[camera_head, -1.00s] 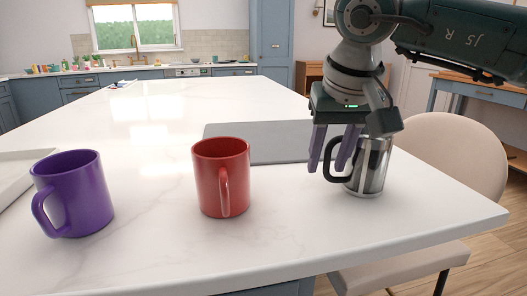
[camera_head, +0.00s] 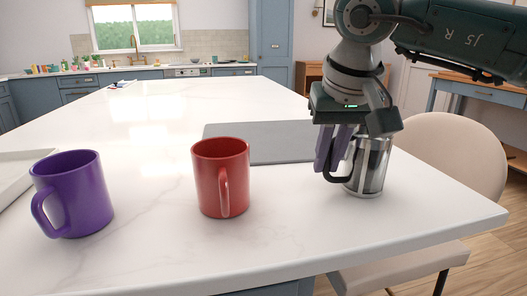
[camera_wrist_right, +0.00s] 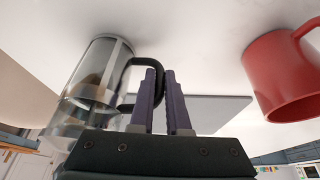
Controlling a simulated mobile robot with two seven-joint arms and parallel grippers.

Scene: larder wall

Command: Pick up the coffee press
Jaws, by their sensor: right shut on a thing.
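The coffee press (camera_head: 371,166) is a steel and glass pot with a black handle. It stands upright on the white countertop near the right edge. In the right wrist view the coffee press (camera_wrist_right: 98,75) is at the left, its handle reaching to the fingers. My right gripper (camera_head: 330,168) comes from above, its purple fingers closed on the handle. In the wrist view the right gripper's fingers (camera_wrist_right: 162,100) are close together, with the handle at them. The press's top is partly hidden by the gripper. My left gripper is not in view.
A red mug (camera_head: 220,178) stands left of the press, and a purple mug (camera_head: 72,194) farther left. A grey flat board (camera_head: 262,143) lies behind them. A white tray (camera_head: 16,176) is at the left edge. A beige chair (camera_head: 455,160) stands beyond the counter's right edge.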

